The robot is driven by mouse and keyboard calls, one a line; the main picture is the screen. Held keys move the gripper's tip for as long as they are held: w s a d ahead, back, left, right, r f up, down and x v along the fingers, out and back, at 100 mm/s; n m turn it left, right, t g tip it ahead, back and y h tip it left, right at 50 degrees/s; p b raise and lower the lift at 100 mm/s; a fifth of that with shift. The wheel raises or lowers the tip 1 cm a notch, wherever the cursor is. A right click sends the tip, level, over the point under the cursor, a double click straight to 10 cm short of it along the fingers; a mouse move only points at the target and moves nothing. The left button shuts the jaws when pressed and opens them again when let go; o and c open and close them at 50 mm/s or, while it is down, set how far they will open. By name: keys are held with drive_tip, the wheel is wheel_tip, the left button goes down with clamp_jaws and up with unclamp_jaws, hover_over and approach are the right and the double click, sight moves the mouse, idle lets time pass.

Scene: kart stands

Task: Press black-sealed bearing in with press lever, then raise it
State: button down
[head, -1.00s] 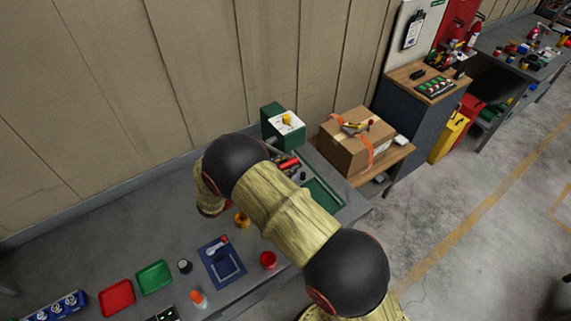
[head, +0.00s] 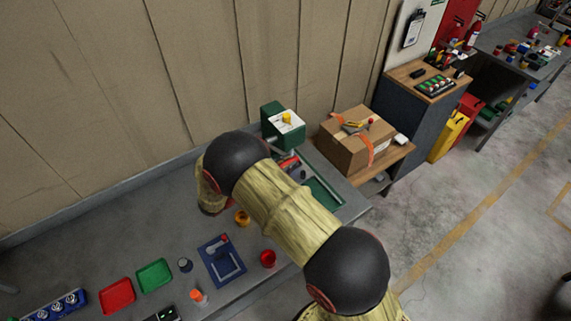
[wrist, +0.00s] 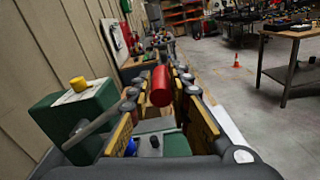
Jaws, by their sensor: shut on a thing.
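The green press (head: 283,124) stands on the bench against the wall, with a white label and yellow knob on top. It also shows at the left of the wrist view (wrist: 88,108). A grey press lever (wrist: 94,124) runs along its side. My gripper (wrist: 160,97) is shut on the lever's red handle (wrist: 160,84), which lies between its yellow-faced fingers in the wrist view. In the head view my arm hides the gripper, and a bit of red (head: 288,162) shows beside the arm. I cannot make out the black-sealed bearing.
A blue tray (head: 210,266), a red cup (head: 268,258), a red tray (head: 117,296) and a green tray (head: 154,275) are on the bench. A green tray (head: 330,196) lies right of my arm. A cardboard box (head: 350,153) stands beyond the press.

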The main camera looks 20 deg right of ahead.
drive_tip(key=shift+f, duration=0.1)
idle(0.5)
wheel_tip(320, 180, down, 12)
drive_tip(key=s+m+b, duration=0.2)
drive_tip(key=m+b, duration=0.2)
drive_tip(key=b, duration=0.7)
drive_tip(key=shift+d+f+m, duration=0.15)
drive_tip(key=shift+d+m, duration=0.25)
drive_tip(key=c, duration=1.8)
unclamp_jaws()
drive_tip(key=shift+s, duration=0.1)
drive_tip(key=shift+o, duration=0.6)
drive_tip(key=shift+a, duration=0.1)
drive_tip(key=v, duration=1.1)
drive_tip(key=shift+a, duration=0.35)
drive_tip(key=shift+c, duration=0.2)
